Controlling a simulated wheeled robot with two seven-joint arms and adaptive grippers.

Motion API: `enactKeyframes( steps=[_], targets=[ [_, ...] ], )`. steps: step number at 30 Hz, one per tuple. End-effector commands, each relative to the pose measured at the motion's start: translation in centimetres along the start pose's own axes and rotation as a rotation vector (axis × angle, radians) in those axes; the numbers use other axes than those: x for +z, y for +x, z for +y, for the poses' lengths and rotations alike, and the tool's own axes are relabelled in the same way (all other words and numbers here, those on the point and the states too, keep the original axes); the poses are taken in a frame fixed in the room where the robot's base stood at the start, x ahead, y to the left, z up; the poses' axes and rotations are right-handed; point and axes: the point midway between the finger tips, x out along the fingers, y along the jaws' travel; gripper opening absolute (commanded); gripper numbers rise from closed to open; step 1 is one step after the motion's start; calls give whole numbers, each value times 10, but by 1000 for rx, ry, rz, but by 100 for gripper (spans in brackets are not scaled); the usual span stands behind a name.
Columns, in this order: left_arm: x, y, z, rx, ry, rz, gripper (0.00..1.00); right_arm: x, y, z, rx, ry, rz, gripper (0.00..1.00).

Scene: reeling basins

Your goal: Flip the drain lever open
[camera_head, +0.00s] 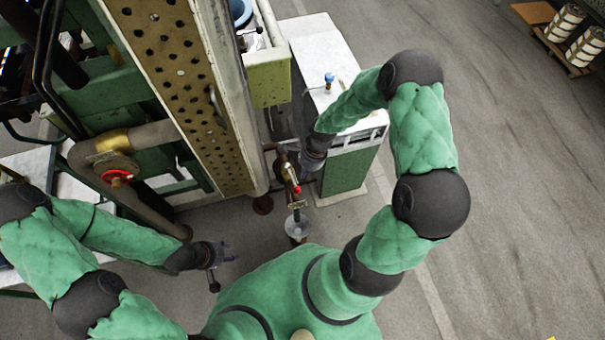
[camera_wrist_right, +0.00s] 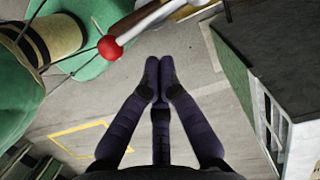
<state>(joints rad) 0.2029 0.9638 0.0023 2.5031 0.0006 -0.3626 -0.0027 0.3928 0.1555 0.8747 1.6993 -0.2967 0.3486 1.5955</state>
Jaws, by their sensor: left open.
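The drain lever shows in the head view as a short handle with a red ball knob (camera_head: 297,190), beside a brown pipe at the middle. In the right wrist view the red knob (camera_wrist_right: 110,47) is at the upper left, on a rod that runs to the top edge. My right gripper (camera_wrist_right: 159,78) has its fingertips together with nothing visible between them. The knob appears to the left of the fingertips, with a gap in the picture. In the head view the right fingers are hard to make out. My left gripper (camera_head: 226,252) is open and empty, well left of the lever.
A perforated metal machine panel (camera_head: 175,75) fills the upper left. A red handwheel (camera_head: 117,176) sits on a pipe there. A white-topped green cabinet (camera_head: 350,172) stands right of the lever. A pale round funnel-like piece (camera_head: 298,225) is below the knob.

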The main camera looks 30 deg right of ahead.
Motion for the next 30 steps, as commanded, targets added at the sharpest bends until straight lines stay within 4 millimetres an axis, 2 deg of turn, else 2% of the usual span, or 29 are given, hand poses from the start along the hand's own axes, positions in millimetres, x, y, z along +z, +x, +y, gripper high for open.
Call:
enactKeyframes(
  steps=[3,9,15,21,30],
  targets=[
    [1,-8,3,0,1,-1,43,-10,-15,-6,-2,-2,1,0],
    [1,-26,9,0,0,0,43,-8,-60,-5,-2,-3,1,0],
    [1,-36,13,0,0,0,43,-8,-91,-4,-1,-3,1,0],
    [2,-40,14,0,0,-1,43,-8,-105,-4,1,-4,0,0],
    [2,-40,14,0,0,-1,43,-8,-106,-4,1,-4,0,0]
  ],
)
